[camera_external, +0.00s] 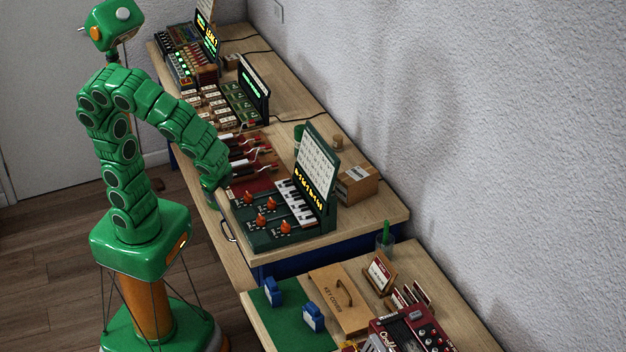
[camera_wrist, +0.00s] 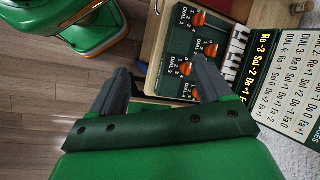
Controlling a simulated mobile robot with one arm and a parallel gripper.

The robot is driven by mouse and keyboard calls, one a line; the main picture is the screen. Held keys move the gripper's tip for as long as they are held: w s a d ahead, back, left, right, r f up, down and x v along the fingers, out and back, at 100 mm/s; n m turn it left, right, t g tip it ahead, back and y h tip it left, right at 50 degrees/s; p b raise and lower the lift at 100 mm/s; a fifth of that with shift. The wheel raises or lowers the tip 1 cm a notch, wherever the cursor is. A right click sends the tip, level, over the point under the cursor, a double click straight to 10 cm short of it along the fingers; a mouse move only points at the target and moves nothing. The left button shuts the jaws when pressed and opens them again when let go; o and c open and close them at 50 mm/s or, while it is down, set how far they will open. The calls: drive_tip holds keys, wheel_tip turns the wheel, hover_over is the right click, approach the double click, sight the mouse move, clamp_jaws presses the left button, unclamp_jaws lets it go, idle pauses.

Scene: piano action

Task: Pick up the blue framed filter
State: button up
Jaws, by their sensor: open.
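Two small blue pieces with pale faces, one at the back left (camera_external: 273,291) and one nearer the front (camera_external: 313,316), stand on a green mat (camera_external: 289,326) on the lower table. They are too small to tell whether either is the blue framed filter. My gripper (camera_wrist: 160,72) is open and empty. In the wrist view its two dark fingers are spread, with the orange-knobbed dial panel (camera_wrist: 194,60) beyond them. In the external view my gripper (camera_external: 213,188) is at the upper table's front edge, left of that panel, its fingers hard to make out. Neither blue piece shows in the wrist view.
A green keyboard console with an upright note board (camera_external: 318,165) stands near the upper table's end. A wooden key cover (camera_external: 338,300), card stands (camera_external: 381,272) and a red device (camera_external: 408,332) crowd the lower table. A red board with cables (camera_external: 252,162) lies behind my gripper.

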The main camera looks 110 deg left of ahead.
drive_tip(key=w+f+m+y, duration=0.2)
drive_tip(key=w+m+y, duration=0.2)
drive_tip(key=w, duration=0.7)
drive_tip(key=m+t+y, duration=0.2)
drive_tip(key=m+t, duration=0.8)
drive_tip(key=m, duration=0.7)
approach(310, 308)
drive_tip(key=x, duration=0.2)
drive_tip(key=shift+x, duration=3.85)
drive_tip(key=c, duration=1.2)
